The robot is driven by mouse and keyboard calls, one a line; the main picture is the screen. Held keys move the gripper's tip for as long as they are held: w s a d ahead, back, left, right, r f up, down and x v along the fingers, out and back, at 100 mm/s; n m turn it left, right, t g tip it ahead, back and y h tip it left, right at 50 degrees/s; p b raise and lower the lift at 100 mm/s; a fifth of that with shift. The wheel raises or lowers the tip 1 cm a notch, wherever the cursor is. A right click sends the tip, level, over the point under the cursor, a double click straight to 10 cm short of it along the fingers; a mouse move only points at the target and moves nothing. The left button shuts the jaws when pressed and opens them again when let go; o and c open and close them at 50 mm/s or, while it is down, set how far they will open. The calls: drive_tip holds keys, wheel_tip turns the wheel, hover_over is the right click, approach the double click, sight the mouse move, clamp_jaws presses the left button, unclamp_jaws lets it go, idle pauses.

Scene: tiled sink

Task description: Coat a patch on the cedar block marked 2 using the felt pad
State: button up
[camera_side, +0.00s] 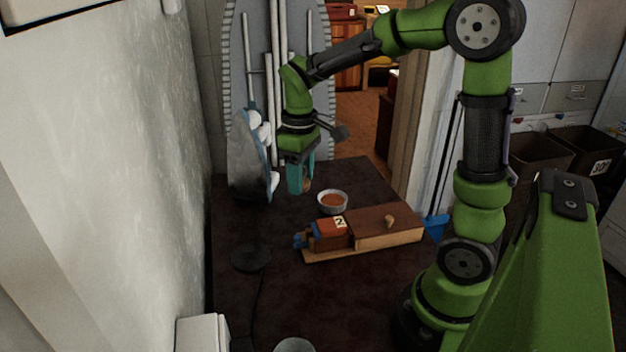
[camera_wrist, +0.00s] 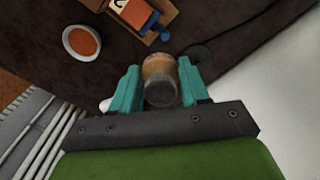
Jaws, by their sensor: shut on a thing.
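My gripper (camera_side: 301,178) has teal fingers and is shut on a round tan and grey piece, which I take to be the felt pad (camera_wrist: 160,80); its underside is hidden. I hold it above the dark table, behind and left of a white bowl (camera_side: 332,202) of orange-brown stuff, also in the wrist view (camera_wrist: 82,43). The cedar block (camera_side: 330,230), reddish with a pale label marked 2, sits at the left end of a wooden holder (camera_side: 385,228), against a blue part (camera_side: 304,241). In the wrist view the block (camera_wrist: 131,11) is partly cut off at the top.
A dark round disc with a cord (camera_side: 250,257) lies left on the table (camera_side: 300,300). A grey-blue iron-like object (camera_side: 250,155) stands upright behind, near the wall. A pale round item (camera_side: 294,345) is at the front edge. The table in front of the holder is mostly clear.

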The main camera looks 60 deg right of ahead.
sight(320, 226)
drive_tip(key=shift+s+d+f+n, duration=0.25)
drive_tip(key=shift+s+f+n, duration=0.2)
drive_tip(key=shift+f+n, duration=0.9)
drive_tip(key=shift+s+d+f+n, duration=0.4)
drive_tip(key=shift+f+n, duration=0.5)
drive_tip(key=shift+f, duration=0.9)
drive_tip(key=shift+s+d+f+n, duration=0.15)
drive_tip(key=shift+s+f+n, duration=0.35)
drive_tip(key=shift+f+n, duration=0.85)
drive_tip(key=shift+s+d+f, duration=0.3)
drive_tip(key=shift+d+f, duration=0.1)
drive_tip(key=shift+f, duration=0.35)
drive_tip(key=shift+s+d, duration=2.35)
drive_tip(key=shift+s, duration=0.05)
drive_tip(key=shift+w+a, duration=2.75)
wheel_tip(320, 226, up, 8)
